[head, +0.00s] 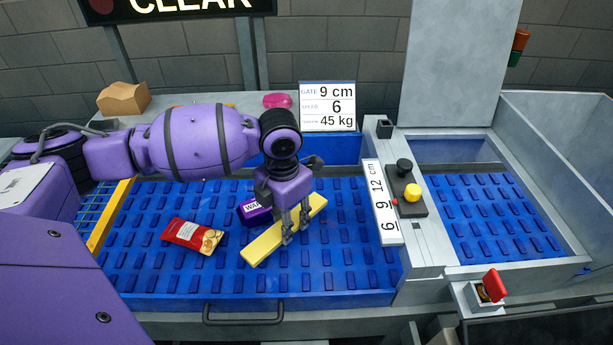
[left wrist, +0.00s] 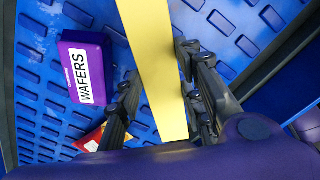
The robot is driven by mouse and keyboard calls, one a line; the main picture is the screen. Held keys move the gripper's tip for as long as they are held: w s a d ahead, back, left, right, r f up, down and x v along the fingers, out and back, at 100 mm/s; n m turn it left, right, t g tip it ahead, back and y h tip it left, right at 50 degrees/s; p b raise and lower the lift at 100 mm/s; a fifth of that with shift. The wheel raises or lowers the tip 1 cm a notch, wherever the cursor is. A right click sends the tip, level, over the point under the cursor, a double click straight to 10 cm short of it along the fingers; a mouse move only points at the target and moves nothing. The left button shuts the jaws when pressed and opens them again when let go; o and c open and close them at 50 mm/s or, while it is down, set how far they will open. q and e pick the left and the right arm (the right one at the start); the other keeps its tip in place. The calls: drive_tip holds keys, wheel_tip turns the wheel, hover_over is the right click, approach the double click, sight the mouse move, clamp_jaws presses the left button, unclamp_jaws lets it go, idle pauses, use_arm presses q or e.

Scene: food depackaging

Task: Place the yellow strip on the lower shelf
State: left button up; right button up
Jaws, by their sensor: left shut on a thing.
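The yellow strip (head: 262,245) is a long flat bar lying at a slant over the blue ribbed belt. My left gripper (head: 295,230) reaches down from above and is shut on the strip near its middle. In the left wrist view the strip (left wrist: 155,55) runs lengthwise between the two dark fingers (left wrist: 160,85). I cannot tell whether the strip touches the belt or hangs just above it. I cannot pick out a lower shelf in these views. My right gripper does not show.
A purple wafers box (head: 250,210) sits just behind the strip, partly hidden. A red packet (head: 192,236) lies to the left. A grey gate post with a 6-9-12 cm scale (head: 382,203) stands to the right. A front handle (head: 243,320) edges the belt.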

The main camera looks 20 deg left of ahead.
use_arm(q)
drive_tip(key=shift+w+a+f, duration=0.25)
drive_tip(key=shift+a+f, duration=0.3)
drive_tip(key=shift+f, duration=0.25)
drive_tip(key=shift+w+a+f, duration=0.1)
drive_tip(key=shift+f, duration=1.5)
drive_tip(key=shift+f, duration=0.1)
drive_tip(key=o, duration=1.3)
